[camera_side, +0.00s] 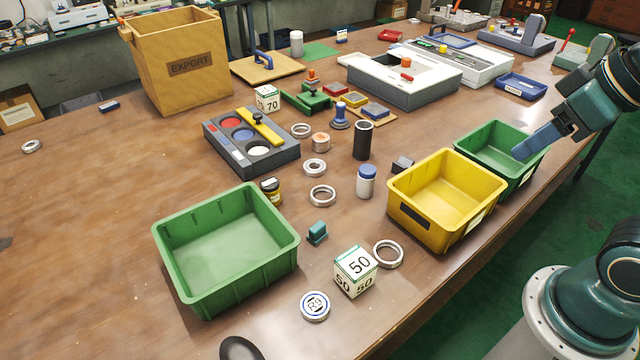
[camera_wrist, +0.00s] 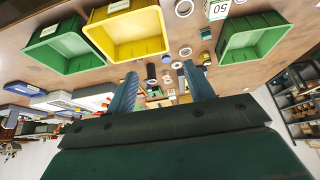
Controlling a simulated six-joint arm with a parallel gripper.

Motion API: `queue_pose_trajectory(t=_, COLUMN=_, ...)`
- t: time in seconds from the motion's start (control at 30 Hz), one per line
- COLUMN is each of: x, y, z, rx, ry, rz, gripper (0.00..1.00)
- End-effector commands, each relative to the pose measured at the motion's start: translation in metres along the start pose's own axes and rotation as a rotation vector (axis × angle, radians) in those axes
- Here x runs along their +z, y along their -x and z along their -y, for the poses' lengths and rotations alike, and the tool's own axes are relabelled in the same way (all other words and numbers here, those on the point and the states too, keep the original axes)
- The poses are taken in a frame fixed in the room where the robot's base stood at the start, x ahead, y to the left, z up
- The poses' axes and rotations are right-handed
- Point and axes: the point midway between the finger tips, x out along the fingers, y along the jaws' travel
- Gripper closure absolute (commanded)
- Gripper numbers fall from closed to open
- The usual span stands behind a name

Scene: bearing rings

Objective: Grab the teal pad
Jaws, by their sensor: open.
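The teal pad (camera_side: 317,233) is a small teal block on the wooden table, between the large green bin and the white "50" cube. A small teal shape that looks like it shows in the wrist view (camera_wrist: 205,33), beside the right-hand green bin. My gripper (camera_side: 522,150) is at the right in the side view, raised over the far green bin and well away from the pad. In the wrist view my gripper (camera_wrist: 160,70) has its two blue fingers spread apart, with nothing between them.
A green bin (camera_side: 170,262) stands left of the pad, and the "50" cube (camera_side: 355,271) is close on its right. A yellow bin (camera_side: 398,213) and another green bin (camera_side: 468,144) stand towards my arm. Metal rings (camera_side: 322,196) and a white bottle (camera_side: 366,184) lie behind.

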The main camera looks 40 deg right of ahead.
Motion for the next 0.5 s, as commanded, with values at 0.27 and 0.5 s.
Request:
queue_pose_trajectory(t=0.27, x=-0.01, y=-0.003, z=0.003, rx=-0.011, ry=-0.044, rz=0.018, gripper=0.47)
queue_pose_trajectory(t=0.5, x=-0.04, y=-0.015, z=0.015, rx=-0.042, ry=-0.183, rz=0.073, gripper=0.47)
